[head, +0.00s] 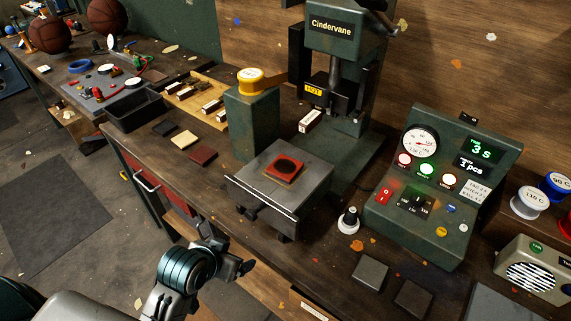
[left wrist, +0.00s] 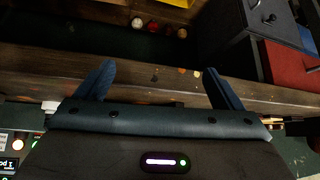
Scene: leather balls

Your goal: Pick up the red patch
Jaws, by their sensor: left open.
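A dark red square patch (head: 203,155) lies flat on the bench, at the near end of a short row with a cream patch (head: 184,140) and a dark patch (head: 165,128). A brighter red square with a dark round centre (head: 284,169) sits on the grey press plate (head: 250,184). My left gripper (head: 243,264) is open and empty, in front of the bench's near edge and apart from both red squares. The left wrist view shows its two spread fingers (left wrist: 160,72) with nothing between them. My right gripper is not in view.
The green press (head: 342,40) and a control box (head: 440,190) stand behind and right of the plate. A yellow-topped green post (head: 252,115) stands beside the dark red patch. A black tray (head: 135,112) lies beyond the row. Dark square pieces (head: 369,272) lie at the front right.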

